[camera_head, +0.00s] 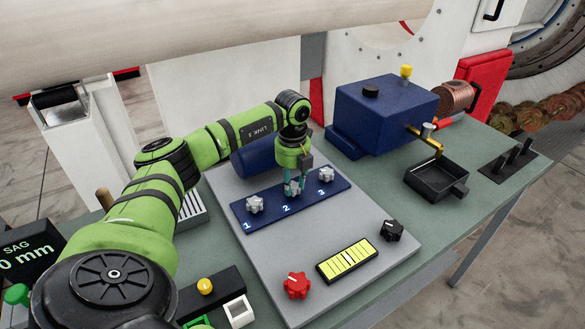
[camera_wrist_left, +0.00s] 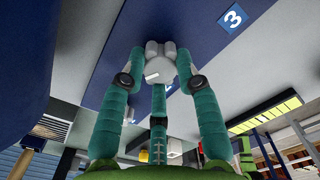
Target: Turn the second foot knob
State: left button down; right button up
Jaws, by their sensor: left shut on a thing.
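The second foot knob (camera_head: 291,190) is a pale lobed knob above the "2" on the blue strip (camera_head: 265,210). My left gripper (camera_head: 293,182) comes down on it from above and is shut on it, partly hiding it. In the left wrist view the knob (camera_wrist_left: 158,66) sits between the teal fingers of the gripper (camera_wrist_left: 159,80), with a short white mark on its face. Foot knob 1 (camera_head: 254,204) and foot knob 3 (camera_head: 326,174) stand free on either side. My right gripper is not in view.
The grey panel also carries a red knob (camera_head: 297,285), a yellow gauge (camera_head: 347,260) and a black knob (camera_head: 391,230). A blue cylinder (camera_head: 253,160) lies behind the strip. A blue box (camera_head: 385,115) and a black tray (camera_head: 430,178) stand to the right.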

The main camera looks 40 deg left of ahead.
aim_at(293, 185)
pick_arm(q)
jog(key=shift+d, duration=0.1)
jog(key=c, duration=0.9)
grip_release()
jog(key=shift+r, duration=0.1)
notch_tip(293, 185, up, 12)
